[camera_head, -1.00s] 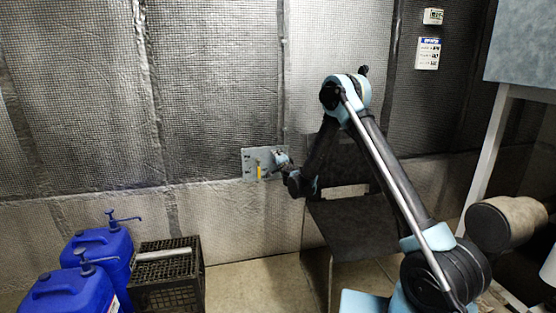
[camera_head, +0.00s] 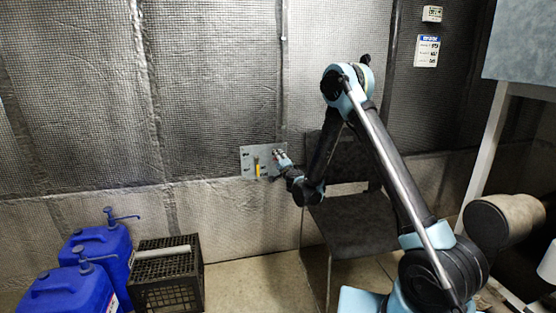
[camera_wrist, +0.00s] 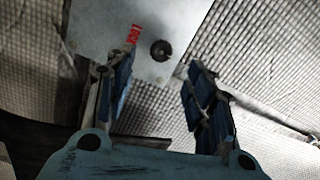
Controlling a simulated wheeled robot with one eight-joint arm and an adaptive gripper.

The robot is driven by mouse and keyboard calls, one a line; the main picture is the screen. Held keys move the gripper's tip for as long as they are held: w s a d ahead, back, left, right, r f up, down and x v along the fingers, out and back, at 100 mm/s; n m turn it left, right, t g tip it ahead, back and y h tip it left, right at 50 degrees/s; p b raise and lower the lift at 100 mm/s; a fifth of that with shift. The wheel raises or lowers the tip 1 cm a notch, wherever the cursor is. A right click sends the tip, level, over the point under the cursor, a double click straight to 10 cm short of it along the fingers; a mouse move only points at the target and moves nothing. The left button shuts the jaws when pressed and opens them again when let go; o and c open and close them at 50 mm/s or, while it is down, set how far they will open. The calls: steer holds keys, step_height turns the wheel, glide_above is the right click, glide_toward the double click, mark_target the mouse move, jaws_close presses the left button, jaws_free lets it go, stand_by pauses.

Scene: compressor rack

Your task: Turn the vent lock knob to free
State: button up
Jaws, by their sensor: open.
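A grey metal plate (camera_head: 247,154) is on the wall in the head view, with a yellow handle-like part (camera_head: 257,168) on its front. In the wrist view, the plate (camera_wrist: 105,22) carries a dark round knob (camera_wrist: 161,50) and a small red label (camera_wrist: 134,34). My gripper (camera_wrist: 163,68) is open and empty. Its two blue-padded fingers stand apart, with the knob showing between and just beyond the tips. No contact with the knob shows. In the head view my gripper (camera_head: 281,160) is at the plate's right side and partly covers it. The knob's pointer direction cannot be read.
A dark chair (camera_head: 352,222) stands below and behind my arm, close to the wall. Blue jugs (camera_head: 100,248) and a black crate (camera_head: 165,285) are on the floor at the left. Floor between crate and chair is clear. A white post (camera_head: 484,160) stands at the right.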

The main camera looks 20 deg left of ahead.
steer(key=v, duration=0.4)
steer(key=shift+s+d, duration=0.15)
steer(key=shift+s, duration=0.05)
steer(key=s+d+r+n+g+y, duration=0.3)
steer(key=d+r+n, duration=0.4)
steer(key=d+r, duration=0.7)
steer(key=s+d+r+n+g+h, duration=0.2)
steer(key=s+d+r, duration=0.1)
steer(key=s+d, duration=0.2)
steer(key=s+d+f+g+h, duration=0.2)
steer(key=s+d+f, duration=0.3)
steer(key=s+d, duration=0.6)
steer(key=s+d+f+g+h, duration=0.3)
steer(key=s+d+f+h, duration=0.2)
steer(key=s+d, duration=0.7)
steer(key=s+d+f+g+h, duration=0.3)
steer(key=s+d+f, duration=0.2)
steer(key=s+d, duration=0.6)
steer(key=shift+s+d+h, duration=0.25)
steer(key=shift+s+h, duration=0.05)
steer(key=shift+s, duration=0.9)
